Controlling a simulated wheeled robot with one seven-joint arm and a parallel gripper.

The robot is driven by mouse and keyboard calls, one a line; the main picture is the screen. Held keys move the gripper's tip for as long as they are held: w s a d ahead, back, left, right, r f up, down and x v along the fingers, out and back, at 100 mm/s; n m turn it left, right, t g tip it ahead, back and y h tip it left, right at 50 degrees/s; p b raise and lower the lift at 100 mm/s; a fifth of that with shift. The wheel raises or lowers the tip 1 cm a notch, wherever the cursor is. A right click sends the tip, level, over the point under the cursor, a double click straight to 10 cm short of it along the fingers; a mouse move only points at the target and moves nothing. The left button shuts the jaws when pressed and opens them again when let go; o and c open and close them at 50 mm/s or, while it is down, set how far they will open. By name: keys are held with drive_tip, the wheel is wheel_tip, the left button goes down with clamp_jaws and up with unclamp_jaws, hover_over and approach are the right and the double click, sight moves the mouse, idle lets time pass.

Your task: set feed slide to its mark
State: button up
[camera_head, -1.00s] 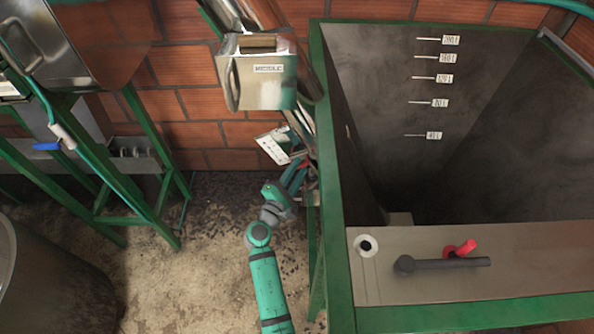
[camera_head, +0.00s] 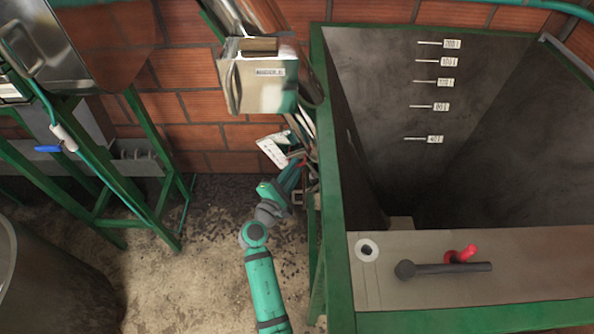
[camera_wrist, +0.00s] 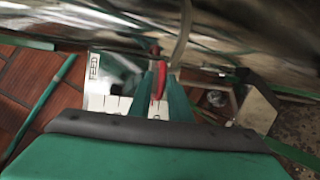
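My gripper (camera_head: 297,178) is at the side of the machine, below the grey box and left of the tank. In the wrist view my gripper (camera_wrist: 162,82) has its two teal fingers on either side of a narrow red part (camera_wrist: 160,86). I cannot tell whether they press on it or stand open around it. A white plate with dark scale marks (camera_wrist: 108,103) lies just left of the fingers; in the head view the plate (camera_head: 272,149) is tilted, up and left of my gripper. The slide itself and its mark cannot be made out clearly.
A large green-framed tank (camera_head: 338,240) with level labels stands right, with a dark lever (camera_head: 450,268) and red handle (camera_head: 466,253) on its front ledge. The grey box (camera_head: 262,85) hangs above. Green stand legs (camera_head: 165,150) are left. Bare floor (camera_head: 190,285) lies between.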

drive_tip(key=shift+o, duration=0.7)
drive_tip(key=shift+a+f, duration=0.1)
drive_tip(key=v, duration=1)
drive_tip(key=shift+s+a, duration=0.2)
drive_tip(key=shift+a, duration=0.05)
